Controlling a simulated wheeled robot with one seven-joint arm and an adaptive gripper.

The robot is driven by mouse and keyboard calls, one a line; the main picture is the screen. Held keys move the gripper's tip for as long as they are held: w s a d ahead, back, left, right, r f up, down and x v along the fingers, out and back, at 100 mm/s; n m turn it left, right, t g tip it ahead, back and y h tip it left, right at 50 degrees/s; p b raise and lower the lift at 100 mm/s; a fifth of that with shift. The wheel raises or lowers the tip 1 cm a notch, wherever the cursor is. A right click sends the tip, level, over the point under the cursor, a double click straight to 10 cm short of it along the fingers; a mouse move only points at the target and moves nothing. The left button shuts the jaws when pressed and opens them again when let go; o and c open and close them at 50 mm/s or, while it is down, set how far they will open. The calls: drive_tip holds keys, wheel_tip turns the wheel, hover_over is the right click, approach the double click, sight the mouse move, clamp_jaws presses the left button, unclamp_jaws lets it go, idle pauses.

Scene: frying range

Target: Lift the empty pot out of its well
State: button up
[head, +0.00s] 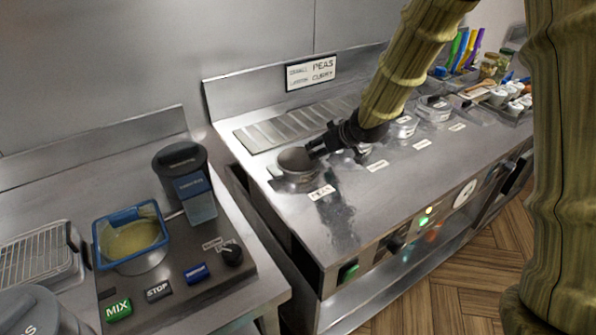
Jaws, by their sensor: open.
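Several round pots sit in a row of wells in the steel counter (390,188). The leftmost pot (297,163) has a dark, rounded top and stands behind a label reading PEAS (321,192). My gripper (312,150) is open, its fingertips at the right edge of this pot's top; I cannot tell whether they touch it. The second pot (362,150) is largely hidden behind my gripper. Further right are a pot with a pale top (404,126) and another (433,107). I cannot tell from here which pot is empty.
A sign (311,73) reading PEAS and CURRY stands on the backsplash. At left are a mixer (187,178), a blue-rimmed tub (131,240) and a wire rack (36,255). Jars and a tray (505,101) crowd the far right. The counter's front is mostly clear.

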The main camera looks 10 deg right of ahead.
drive_tip(key=shift+x, duration=1.45)
drive_tip(key=shift+s+r, duration=0.1)
drive_tip(key=shift+c, duration=0.8)
clamp_jaws()
